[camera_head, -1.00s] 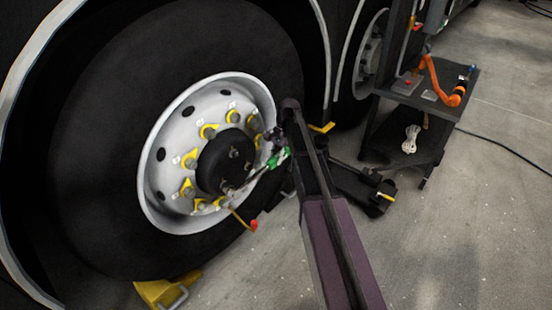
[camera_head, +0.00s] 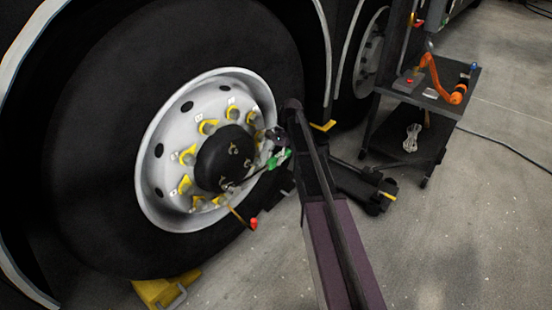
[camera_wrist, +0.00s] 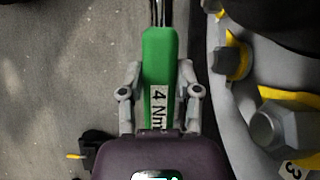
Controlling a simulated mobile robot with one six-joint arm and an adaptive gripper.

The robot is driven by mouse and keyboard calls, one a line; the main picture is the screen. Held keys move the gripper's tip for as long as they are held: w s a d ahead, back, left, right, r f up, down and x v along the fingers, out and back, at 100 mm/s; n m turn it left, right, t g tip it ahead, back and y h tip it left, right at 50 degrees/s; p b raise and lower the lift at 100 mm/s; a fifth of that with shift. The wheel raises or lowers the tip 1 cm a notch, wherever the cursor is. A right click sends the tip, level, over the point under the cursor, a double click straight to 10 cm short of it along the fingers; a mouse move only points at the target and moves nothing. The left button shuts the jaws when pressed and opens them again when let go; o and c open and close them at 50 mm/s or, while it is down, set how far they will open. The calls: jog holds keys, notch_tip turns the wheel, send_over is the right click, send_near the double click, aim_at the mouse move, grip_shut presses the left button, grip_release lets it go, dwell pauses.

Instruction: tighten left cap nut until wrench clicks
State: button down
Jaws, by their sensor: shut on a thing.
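My gripper (camera_wrist: 158,75) is shut on the green handle (camera_wrist: 160,50) of a torque wrench, marked "4 Nm" in the wrist view. In the head view the gripper (camera_head: 277,146) holds the green handle (camera_head: 279,158) at the right edge of the wheel rim. The wrench's thin shaft (camera_head: 252,175) slopes down and left towards the lower part of the black hub cap (camera_head: 224,158). Small cap nuts show on the hub cap's face, one of them near its upper middle (camera_head: 234,149). The wrench head is small and dark here, and I cannot tell whether it sits on a nut.
The pale rim (camera_head: 168,208) carries large wheel nuts with yellow indicators (camera_head: 208,127). A red-tipped yellow piece (camera_head: 253,224) sticks out below the hub. A yellow chock (camera_head: 160,290) lies under the tyre (camera_head: 85,190). A dark cart (camera_head: 440,100) stands at right; open floor lies in front.

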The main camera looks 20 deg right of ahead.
jog(key=shift+s+f+g+y+b, duration=0.1)
jog(key=shift+f+g+y+b, duration=0.25)
jog(key=shift+f+b, duration=0.85)
jog(key=shift+r, duration=0.35)
jog(key=shift+r+p, duration=0.9)
jog(key=shift+p, duration=0.4)
jog(key=shift+t, duration=0.45)
jog(key=shift+r+t+h+p, duration=0.3)
jog(key=shift+r+h+p, duration=0.55)
jog(key=shift+p, duration=0.45)
jog(key=shift+r, duration=0.1)
jog(key=shift+r+h+p, duration=0.3)
jog(key=shift+r+p, duration=0.65)
jog(key=shift+p, duration=0.35)
